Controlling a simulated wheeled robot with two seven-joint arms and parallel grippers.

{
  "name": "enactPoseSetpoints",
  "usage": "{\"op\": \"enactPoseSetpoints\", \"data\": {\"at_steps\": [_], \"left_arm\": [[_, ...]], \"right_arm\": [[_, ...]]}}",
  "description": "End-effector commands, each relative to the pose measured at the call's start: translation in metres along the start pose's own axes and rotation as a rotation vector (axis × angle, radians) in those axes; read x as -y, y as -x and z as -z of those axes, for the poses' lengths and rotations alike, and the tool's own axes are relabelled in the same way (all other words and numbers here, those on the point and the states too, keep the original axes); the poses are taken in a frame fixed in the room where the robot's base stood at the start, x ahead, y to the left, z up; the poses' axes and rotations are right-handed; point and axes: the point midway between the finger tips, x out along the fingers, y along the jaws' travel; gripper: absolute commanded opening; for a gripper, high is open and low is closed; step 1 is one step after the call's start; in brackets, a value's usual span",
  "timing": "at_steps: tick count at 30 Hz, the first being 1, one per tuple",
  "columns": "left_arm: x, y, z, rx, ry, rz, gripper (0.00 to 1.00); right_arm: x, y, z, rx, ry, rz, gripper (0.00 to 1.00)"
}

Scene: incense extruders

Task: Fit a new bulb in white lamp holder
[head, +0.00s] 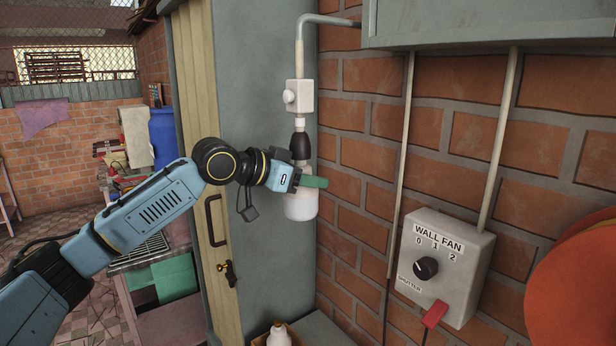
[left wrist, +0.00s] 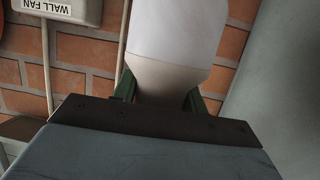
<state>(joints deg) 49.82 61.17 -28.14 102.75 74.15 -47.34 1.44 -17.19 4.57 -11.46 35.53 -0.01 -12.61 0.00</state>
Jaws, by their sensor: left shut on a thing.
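A white bulb (head: 300,207) hangs upright under a black socket (head: 300,147) on the wall corner. The socket hangs below a white switch box (head: 299,96) with a round knob, fed by a pale pipe. My left gripper (head: 312,181) has its green fingers shut on the bulb, around its upper part. The left wrist view shows the bulb (left wrist: 172,75) between the two green fingers. The bulb's top is partly hidden by the gripper, so I cannot tell whether it is seated in the socket. A second white bulb-like item (head: 278,335) stands low at the bottom edge. My right gripper is not in view.
A wall fan control box (head: 445,267) with a black dial and red switch is on the brick wall at right. A grey cabinet (head: 490,25) is above it. An orange round thing (head: 580,285) is at far right. A wooden door (head: 196,120) stands left of the lamp.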

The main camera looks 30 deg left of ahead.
Motion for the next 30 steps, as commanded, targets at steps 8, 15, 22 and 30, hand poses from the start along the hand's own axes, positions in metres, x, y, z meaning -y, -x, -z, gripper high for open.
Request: {"op": "enactPoseSetpoints", "data": {"at_steps": [8, 15, 22, 30], "left_arm": [[0.0, 0.001, 0.002, -0.001, 0.01, 0.036, 0.26], [0.001, 0.001, 0.003, -0.004, 0.026, 0.076, 0.26], [0.001, 0.001, 0.003, -0.005, 0.027, 0.081, 0.26], [0.002, 0.002, 0.004, -0.006, 0.053, 0.15, 0.26]], "right_arm": [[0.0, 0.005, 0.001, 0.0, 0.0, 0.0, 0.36], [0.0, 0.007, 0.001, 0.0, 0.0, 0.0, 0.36], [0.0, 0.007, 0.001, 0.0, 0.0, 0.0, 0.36], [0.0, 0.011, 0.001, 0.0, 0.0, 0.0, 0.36]]}}
